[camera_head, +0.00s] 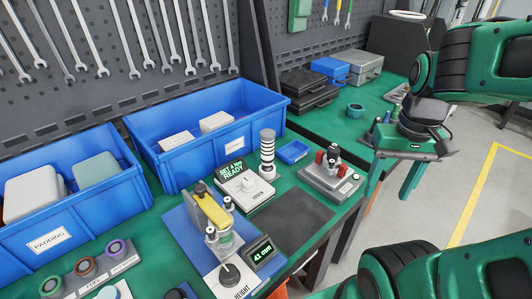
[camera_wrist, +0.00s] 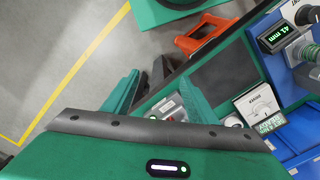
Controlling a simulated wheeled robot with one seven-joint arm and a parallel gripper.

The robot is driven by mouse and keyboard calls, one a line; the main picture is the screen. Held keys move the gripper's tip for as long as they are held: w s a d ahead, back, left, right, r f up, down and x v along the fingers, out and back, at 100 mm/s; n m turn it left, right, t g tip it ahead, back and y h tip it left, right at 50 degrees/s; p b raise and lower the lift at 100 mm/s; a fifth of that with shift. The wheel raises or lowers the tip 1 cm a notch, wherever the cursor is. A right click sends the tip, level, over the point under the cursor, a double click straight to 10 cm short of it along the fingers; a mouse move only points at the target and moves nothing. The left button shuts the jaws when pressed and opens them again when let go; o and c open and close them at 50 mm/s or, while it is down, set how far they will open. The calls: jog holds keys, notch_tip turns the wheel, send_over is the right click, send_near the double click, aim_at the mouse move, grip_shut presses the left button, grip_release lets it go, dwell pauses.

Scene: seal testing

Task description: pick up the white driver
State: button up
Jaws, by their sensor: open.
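A white, black-banded upright cylinder, apparently the white driver (camera_head: 267,152), stands on the green bench beside a white box with a knob and a "SET 4 Nm READY" display (camera_head: 245,190). My gripper (camera_head: 392,165) is raised to the right of it, past the bench's right edge, well apart from the cylinder. In the wrist view my gripper (camera_wrist: 158,97) has its two green fingers spread with nothing held between them. The white box also shows in the wrist view (camera_wrist: 255,103); the cylinder is mostly hidden there, or I cannot make it out.
A grey fixture with red parts (camera_head: 332,177) and a small blue tray (camera_head: 292,151) stand close to the cylinder. Large blue bins (camera_head: 185,162) line the back. A height gauge (camera_head: 215,225) stands in front. A dark mat (camera_head: 290,217) is bare.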

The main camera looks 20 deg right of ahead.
jog(key=w+a+r+n, duration=0.2)
jog(key=w+n, duration=0.2)
jog(key=w, duration=0.3)
jog(key=w+a+r+n, duration=0.2)
jog(key=w+n, duration=0.2)
jog(key=w, duration=0.4)
jog(key=n+y, duration=0.1)
jog(key=n, duration=0.9)
send_near(267, 144)
jog(key=d+f, duration=0.1)
jog(key=d, duration=0.1)
jog(key=shift+w+a+f+n+t+y, duration=0.1)
jog(key=shift+w+a+n+t+y, duration=0.1)
jog(key=shift+w, duration=0.15)
jog(key=shift+w+a+f+n+t+y, duration=0.1)
jog(key=shift+w+n, duration=0.1)
jog(key=shift+w, duration=0.1)
jog(key=f, duration=0.3)
jog(key=a+f, duration=0.1)
jog(key=f, duration=0.6)
jog(key=shift+w+a+f, duration=0.2)
jog(key=shift+w+a, duration=0.05)
jog(key=shift+w, duration=0.05)
jog(key=c, duration=1.3)
